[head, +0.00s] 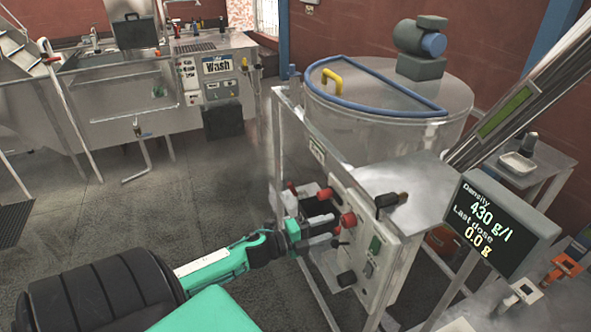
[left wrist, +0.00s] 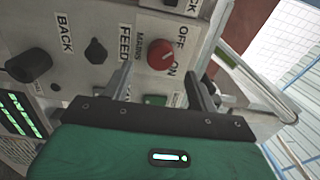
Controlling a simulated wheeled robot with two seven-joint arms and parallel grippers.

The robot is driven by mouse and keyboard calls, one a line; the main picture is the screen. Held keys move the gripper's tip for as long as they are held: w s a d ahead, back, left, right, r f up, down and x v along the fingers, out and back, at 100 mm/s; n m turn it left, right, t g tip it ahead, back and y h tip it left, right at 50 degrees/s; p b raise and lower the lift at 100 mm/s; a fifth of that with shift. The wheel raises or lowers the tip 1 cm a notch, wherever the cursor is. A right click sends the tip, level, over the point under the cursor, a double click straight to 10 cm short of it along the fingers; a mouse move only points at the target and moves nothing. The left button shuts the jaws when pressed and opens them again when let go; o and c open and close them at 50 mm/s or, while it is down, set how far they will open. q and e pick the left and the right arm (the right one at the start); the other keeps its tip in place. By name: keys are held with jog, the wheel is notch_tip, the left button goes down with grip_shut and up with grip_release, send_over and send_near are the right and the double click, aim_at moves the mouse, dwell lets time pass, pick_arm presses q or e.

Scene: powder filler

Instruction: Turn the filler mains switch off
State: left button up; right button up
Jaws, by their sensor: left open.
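The filler mains switch is a round red knob (left wrist: 161,55) on the pale control panel, with the labels MAINS, OFF and ON around it. In the head view a red knob (head: 348,220) stands out from the panel just past my left gripper (head: 331,230). My left gripper is open and faces the panel. In the left wrist view its fingers (left wrist: 158,78) stand to the left and right of the red knob, with nothing gripped. I cannot tell whether they touch it or which label the knob points to. My right gripper is not in view.
Black knobs (left wrist: 29,65) labelled BACK and FEED sit beside the switch. A black-handled lever (head: 390,200) juts from the panel's top corner. A display (head: 487,232) reads 430 g/l and 0.0 g. A lidded steel tank (head: 385,110) stands behind.

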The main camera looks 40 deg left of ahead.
pick_arm(q)
jog(key=b+v, duration=0.2)
jog(key=v, duration=0.7)
dwell(0.5)
jog(key=s+a+f+n+g+y, duration=0.1)
jog(key=s+a+f+n+y, duration=0.3)
jog(key=f, duration=0.7)
jog(key=w+a+f+n+g+y, duration=0.15)
jog(key=f+n, duration=0.35)
jog(key=f, duration=0.5)
jog(key=s+d+f+n+g+y, duration=0.1)
jog(key=s+f+n+g, duration=0.2)
jog(key=f, duration=0.6)
jog(key=s+d+f+n+g+y, duration=0.1)
jog(key=s+f+n+y, duration=0.1)
jog(key=s+f, duration=0.5)
jog(key=s+d+f+n+g, duration=0.3)
jog(key=s+d+f+g, duration=0.1)
jog(key=s+d+f, duration=0.5)
jog(key=s+d+f+n+g+h, duration=0.1)
jog(key=s+d+f+n+g, duration=0.2)
jog(key=s+d+f, duration=0.7)
jog(key=s+f+g, duration=0.2)
jog(key=s+f, duration=0.2)
jog(key=s, duration=0.2)
